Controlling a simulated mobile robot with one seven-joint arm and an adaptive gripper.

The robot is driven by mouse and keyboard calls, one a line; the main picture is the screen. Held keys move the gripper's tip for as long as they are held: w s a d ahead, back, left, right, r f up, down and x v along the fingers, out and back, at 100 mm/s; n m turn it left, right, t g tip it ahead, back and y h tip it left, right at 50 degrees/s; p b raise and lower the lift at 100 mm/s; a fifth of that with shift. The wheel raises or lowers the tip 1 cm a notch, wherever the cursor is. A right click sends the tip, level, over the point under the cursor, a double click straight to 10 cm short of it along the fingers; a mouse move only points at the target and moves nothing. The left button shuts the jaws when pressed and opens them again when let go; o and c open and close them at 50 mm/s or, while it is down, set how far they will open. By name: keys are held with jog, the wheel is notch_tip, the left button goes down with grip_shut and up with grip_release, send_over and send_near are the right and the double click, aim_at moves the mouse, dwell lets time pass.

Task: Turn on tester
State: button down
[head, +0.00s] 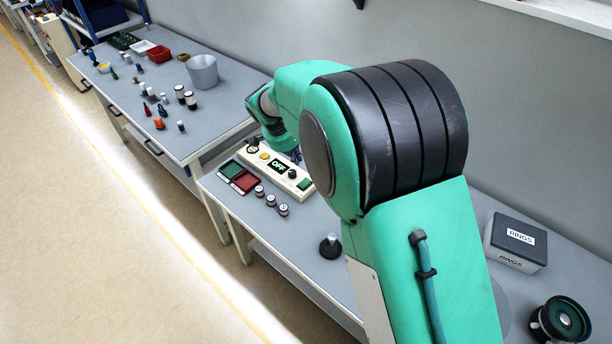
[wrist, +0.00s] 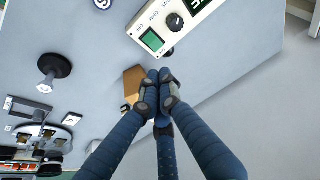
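The tester (head: 272,169) is a long cream box on the near bench in the head view, with a dark display reading OFF. It has a yellow button, a black knob and a green panel at its right end. In the wrist view, one end of the tester (wrist: 145,24) shows at the top, with the green panel, the black knob (wrist: 175,22) and part of the display. My gripper (wrist: 159,76) has its dark blue fingers together below the tester in that picture, apart from it in the image. I see nothing clearly held. In the head view my arm hides the gripper.
A brown block (wrist: 133,82) shows beside the fingertips; whether they touch it is unclear. Near the tester are a green and red tray (head: 239,177), several small round parts (head: 271,200) and a black-based stand (head: 330,247). A RINGS box (head: 515,242) stands at right.

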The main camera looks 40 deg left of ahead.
aim_at(304, 183)
jog(key=shift+f, duration=0.15)
jog(key=b+x, duration=0.2)
jog(key=x, duration=1.1)
jog(key=shift+w+f, duration=0.15)
jog(key=shift+f, duration=0.2)
jog(key=shift+w+d, duration=0.1)
jog(key=shift+w+f+g+p, duration=0.1)
jog(key=shift+w+g+p, duration=0.15)
jog(key=shift+g+p, duration=0.45)
jog(key=shift+f, duration=0.3)
jog(key=shift+s, duration=0.1)
